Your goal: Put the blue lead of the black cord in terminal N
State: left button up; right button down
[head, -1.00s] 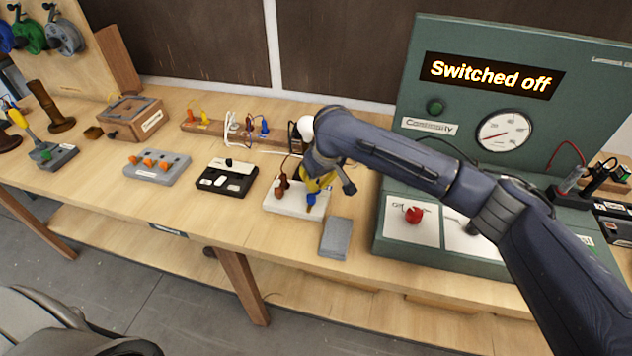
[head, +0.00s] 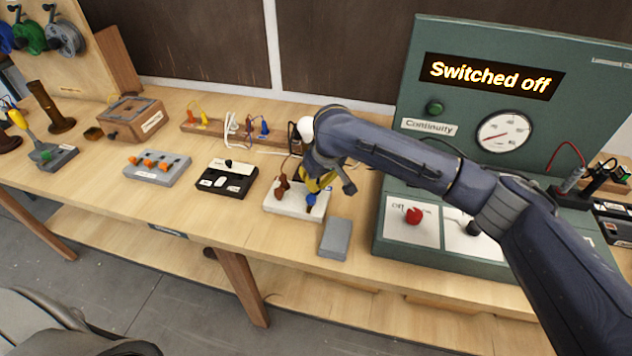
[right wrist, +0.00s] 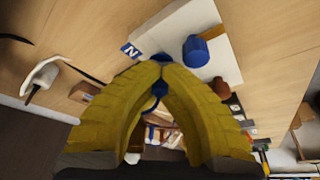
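My right gripper (head: 318,184) is over the white terminal block (head: 285,207). Its yellow fingers, also in the right wrist view (right wrist: 158,66), meet at the tips around a small blue piece, which looks like the blue lead (right wrist: 160,88). A blue terminal knob (head: 311,200) stands on the block; in the right wrist view the knob (right wrist: 197,50) is just beyond and right of the fingertips. A blue "N" label (right wrist: 130,50) lies left of the tips. A brown knob (right wrist: 219,88) is to the right. The lead's tip and the terminal opening are hidden. My left gripper is out of view.
A grey block (head: 335,239) lies in front of the terminal block. The green tester (head: 400,250), reading "Switched off", stands to the right. A black-and-white switch unit (head: 226,179) and a grey connector block (head: 157,169) are to the left, with bare bench between.

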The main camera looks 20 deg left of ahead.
jog(key=shift+f, duration=0.35)
dwell(2.7)
jog(key=shift+r, duration=0.25)
dwell(0.5)
jog(key=c, duration=2.1)
grip_release()
